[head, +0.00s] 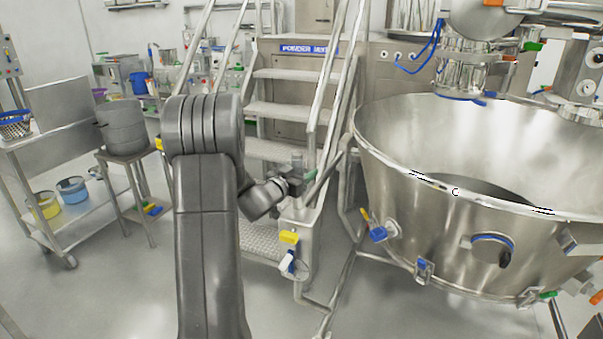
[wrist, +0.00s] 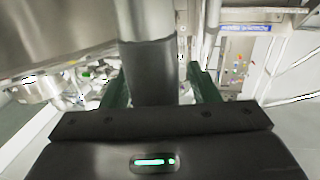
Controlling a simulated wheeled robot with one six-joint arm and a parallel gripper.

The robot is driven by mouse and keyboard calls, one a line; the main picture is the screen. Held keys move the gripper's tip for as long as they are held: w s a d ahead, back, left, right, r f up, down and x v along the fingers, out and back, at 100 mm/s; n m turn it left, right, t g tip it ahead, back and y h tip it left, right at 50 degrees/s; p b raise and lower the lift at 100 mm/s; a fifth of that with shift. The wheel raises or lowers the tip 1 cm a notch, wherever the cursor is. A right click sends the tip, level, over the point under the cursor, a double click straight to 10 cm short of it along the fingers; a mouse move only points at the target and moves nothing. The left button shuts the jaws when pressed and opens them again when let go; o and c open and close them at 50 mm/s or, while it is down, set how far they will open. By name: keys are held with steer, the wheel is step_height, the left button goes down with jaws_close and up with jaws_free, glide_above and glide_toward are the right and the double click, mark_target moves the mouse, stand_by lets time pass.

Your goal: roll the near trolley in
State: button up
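A large open steel bowl (head: 400,190) on a tubular frame fills the right of the head view; it seems to be the near trolley. A bar with a dark grip (head: 324,178) slants out from its left side. My gripper (head: 308,178) is at this grip, small and partly hidden. In the wrist view my gripper (wrist: 162,90) has its two green fingers apart, with the dark grip (wrist: 152,72) in line between them. A gap shows on the right side of the grip. I cannot tell how deep the grip lies between the fingers. The bowl's wheels are not clearly visible.
Steel steps with handrails (head: 290,110) stand behind my gripper. A steel post with a yellow block (head: 289,237) is just below it. A steel cart (head: 95,205) and a stool with a grey drum (head: 122,128) stand at left. Grey floor (head: 130,290) is clear at lower left.

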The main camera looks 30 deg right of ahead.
steer(key=v, duration=1.4)
steer(key=shift+d, duration=0.1)
steer(key=x, duration=1.3)
steer(key=shift+w+d, duration=0.1)
steer(key=shift+d, duration=0.15)
steer(key=shift+s+a+f, duration=0.1)
steer(key=shift+s+a, duration=0.1)
steer(key=shift+a, duration=0.05)
steer(key=shift+s+a, duration=0.15)
